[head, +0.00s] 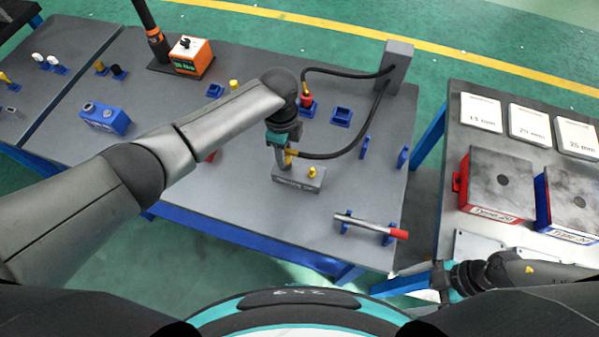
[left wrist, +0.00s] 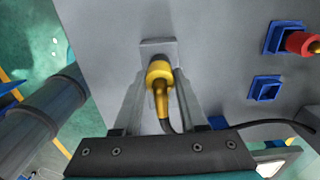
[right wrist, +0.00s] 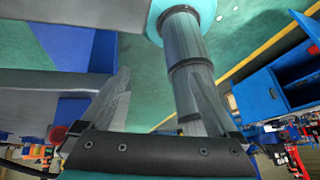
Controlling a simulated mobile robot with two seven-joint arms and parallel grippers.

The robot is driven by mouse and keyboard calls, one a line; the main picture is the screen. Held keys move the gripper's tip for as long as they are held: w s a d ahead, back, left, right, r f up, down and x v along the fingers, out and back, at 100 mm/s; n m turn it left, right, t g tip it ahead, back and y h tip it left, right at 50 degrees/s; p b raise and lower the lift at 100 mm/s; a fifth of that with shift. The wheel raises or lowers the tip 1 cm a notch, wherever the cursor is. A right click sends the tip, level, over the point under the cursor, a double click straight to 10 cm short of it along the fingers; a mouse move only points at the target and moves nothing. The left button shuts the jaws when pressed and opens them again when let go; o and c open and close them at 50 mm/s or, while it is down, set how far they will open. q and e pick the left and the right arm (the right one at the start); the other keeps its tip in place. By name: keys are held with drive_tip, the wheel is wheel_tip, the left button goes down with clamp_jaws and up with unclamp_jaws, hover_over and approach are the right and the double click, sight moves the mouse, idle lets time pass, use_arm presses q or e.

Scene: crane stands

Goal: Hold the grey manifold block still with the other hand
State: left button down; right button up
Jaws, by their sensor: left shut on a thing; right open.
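The grey manifold block (head: 298,181) stands on the middle of the grey table, a label on its front and a yellow fitting (head: 312,172) on top. My left gripper (head: 286,160) comes down over the block's left part. It is shut on a yellow hose connector (head: 291,153) with a black hose; the left wrist view shows this connector (left wrist: 159,75) between the fingers, with part of the block (left wrist: 158,45) beyond. Whether the connector is seated in the block is hard to tell. My right gripper (head: 438,280) is open and empty, low beyond the table's front right corner, apart from the block.
A grey post (head: 398,65) carries the black hoses; another ends at a red connector (head: 306,100). A red-tipped rod (head: 370,226) lies on blue holders right of the block. A second table (head: 462,130) with red and blue boxes stands right. The front-middle table surface is clear.

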drive_tip(key=w+d+m+t+h, duration=0.1)
drive_tip(key=w+d+t, duration=0.1)
drive_tip(key=w, duration=0.5)
drive_tip(key=w+d+r+m+t+h, duration=0.1)
drive_tip(key=w+d+t, duration=0.1)
drive_tip(key=w+d, duration=0.3)
drive_tip(key=w+d+r+m+t+h, duration=0.1)
drive_tip(key=w+d, duration=0.3)
drive_tip(key=w, duration=0.4)
drive_tip(key=shift+w+t, duration=0.4)
drive_tip(key=shift+t, duration=0.2)
drive_tip(key=w+d+r+m+t+h, duration=0.1)
drive_tip(key=w+r+m+t+h, duration=0.45)
drive_tip(key=w+m, duration=1.1)
drive_tip(key=s+m+g, duration=0.5)
drive_tip(key=s+m, duration=0.2)
drive_tip(key=m, duration=0.4)
drive_tip(key=m+g+y, duration=0.2)
drive_tip(key=m+y, duration=0.6)
drive_tip(key=y, duration=0.5)
approach(322, 180)
drive_tip(key=shift+w+f+n+h, duration=0.25)
drive_tip(key=shift+w+f, duration=0.4)
drive_tip(key=shift+f, duration=0.15)
drive_tip(key=shift+w+a+f+g, duration=0.1)
drive_tip(key=shift+a+g, duration=0.15)
drive_tip(key=shift+a, duration=0.45)
drive_tip(key=shift+x, duration=4.1)
